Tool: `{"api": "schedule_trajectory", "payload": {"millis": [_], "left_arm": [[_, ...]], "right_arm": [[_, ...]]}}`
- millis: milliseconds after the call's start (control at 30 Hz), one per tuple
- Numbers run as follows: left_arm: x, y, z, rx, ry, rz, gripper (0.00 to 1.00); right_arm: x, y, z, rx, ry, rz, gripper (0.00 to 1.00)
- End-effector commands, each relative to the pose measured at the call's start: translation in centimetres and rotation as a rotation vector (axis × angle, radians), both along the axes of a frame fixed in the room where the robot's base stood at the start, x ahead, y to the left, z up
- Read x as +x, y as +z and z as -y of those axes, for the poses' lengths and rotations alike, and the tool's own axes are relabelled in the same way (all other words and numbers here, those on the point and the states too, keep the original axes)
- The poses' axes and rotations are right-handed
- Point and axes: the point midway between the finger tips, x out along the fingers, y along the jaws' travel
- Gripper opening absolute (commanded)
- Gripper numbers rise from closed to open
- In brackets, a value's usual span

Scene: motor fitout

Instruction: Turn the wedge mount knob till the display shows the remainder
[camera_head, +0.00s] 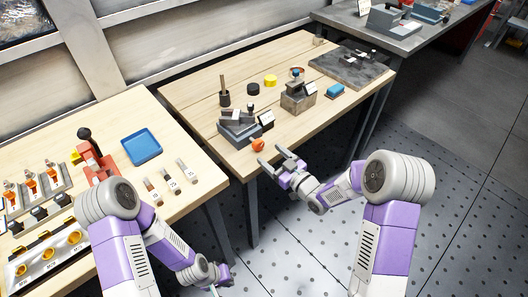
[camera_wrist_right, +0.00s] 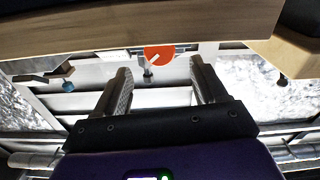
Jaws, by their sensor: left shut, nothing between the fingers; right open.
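The wedge mount (camera_head: 240,130) is a dark grey block on the middle wooden table, near its front edge. Its orange knob (camera_head: 258,145) faces the front edge, and a small tilted display (camera_head: 266,119) stands at its right; its reading is too small to tell. My right gripper (camera_head: 271,158) is open and empty, just in front of the knob and apart from it. In the right wrist view the orange knob (camera_wrist_right: 159,57) with a pale mark shows ahead, between the open fingers (camera_wrist_right: 160,72). My left gripper (camera_head: 221,281) is shut and empty, low at the bottom, below the tables.
A black cup (camera_head: 224,99) and yellow and black round pieces stand behind. The left table holds a blue tray (camera_head: 141,147) and labelled parts.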

Motion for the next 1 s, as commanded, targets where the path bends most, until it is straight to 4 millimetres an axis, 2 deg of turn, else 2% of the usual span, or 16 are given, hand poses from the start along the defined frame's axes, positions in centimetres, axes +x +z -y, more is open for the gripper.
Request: {"api": "schedule_trajectory", "payload": {"millis": [100, 300, 633, 1000], "left_arm": [[0.0, -0.5, 0.0, 0.000, 0.000, 0.000, 0.00], [0.0, -0.9, 0.0, 0.000, 0.000, 0.000, 0.00], [0.0, -0.9, 0.0, 0.000, 0.000, 0.000, 0.00], [0.0, -0.9, 0.0, 0.000, 0.000, 0.000, 0.00]], "right_arm": [[1.6, -0.2, -1.3, 0.000, 0.002, 0.000, 0.71], [3.3, -0.2, -2.4, -0.002, 0.000, -0.004, 0.71], [3.6, -0.1, -2.6, 0.000, -0.001, -0.005, 0.71], [3.6, -0.2, -2.6, 0.000, -0.002, -0.006, 0.15]]}}
